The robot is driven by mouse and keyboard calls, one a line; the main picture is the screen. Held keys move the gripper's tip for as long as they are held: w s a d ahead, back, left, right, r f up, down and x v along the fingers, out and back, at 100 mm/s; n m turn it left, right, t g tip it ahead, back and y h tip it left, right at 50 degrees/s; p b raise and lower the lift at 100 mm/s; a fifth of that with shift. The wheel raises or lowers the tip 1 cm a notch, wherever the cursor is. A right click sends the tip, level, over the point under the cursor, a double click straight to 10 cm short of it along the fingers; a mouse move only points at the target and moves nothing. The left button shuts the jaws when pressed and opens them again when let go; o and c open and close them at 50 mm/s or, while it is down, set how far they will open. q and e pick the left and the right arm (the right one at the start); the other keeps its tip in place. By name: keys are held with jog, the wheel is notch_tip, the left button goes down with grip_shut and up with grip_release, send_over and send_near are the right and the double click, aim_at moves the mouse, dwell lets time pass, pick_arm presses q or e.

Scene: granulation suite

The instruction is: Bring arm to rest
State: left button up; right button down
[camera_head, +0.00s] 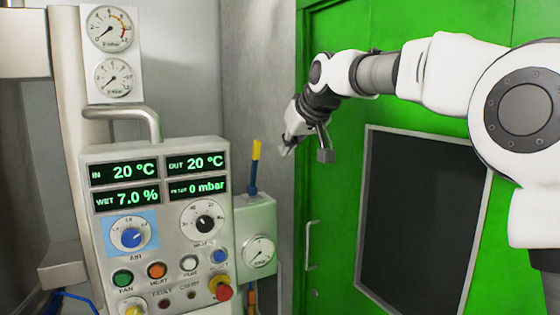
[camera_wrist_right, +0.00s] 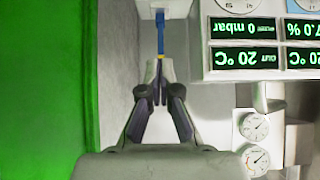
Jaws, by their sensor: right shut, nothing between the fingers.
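My right arm (camera_head: 430,75) comes in from the right in the head view, raised in front of the green door. Its gripper (camera_head: 285,151) points left and down, with its fingers small in this view. In the right wrist view the two dark fingers (camera_wrist_right: 160,88) meet at the tips, shut with nothing between them. My left arm and gripper are in neither view.
A control panel (camera_head: 148,187) with lit displays, knobs and buttons stands at left. A blue lever with a yellow tip (camera_head: 253,165) rises from a gauge box (camera_head: 258,215), left of the gripper in the head view. The green door (camera_head: 340,215) has a dark window (camera_head: 420,220).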

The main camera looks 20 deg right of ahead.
notch_tip(320, 180, down, 26)
jog(key=w+a+g+b, duration=0.1)
jog(key=w+g+b, duration=0.15)
jog(key=g, duration=0.25)
jog(key=s+a+f+g, duration=0.15)
jog(key=s+f, duration=0.25)
jog(key=f, duration=0.7)
jog(key=s+f+g, duration=0.2)
jog(key=s+f, duration=0.1)
jog(key=f, duration=0.8)
jog(key=s+a+f+g+b, duration=0.15)
jog(key=s+f+g, duration=0.25)
jog(key=s+f, duration=1.8)
jog(key=s+f+m+t+b, duration=0.1)
jog(key=s+f+t, duration=0.1)
jog(key=s, duration=1.2)
jog(key=shift+s+a+f+t+h, duration=0.25)
jog(key=shift+s+t+h, duration=0.1)
jog(key=shift+t, duration=0.1)
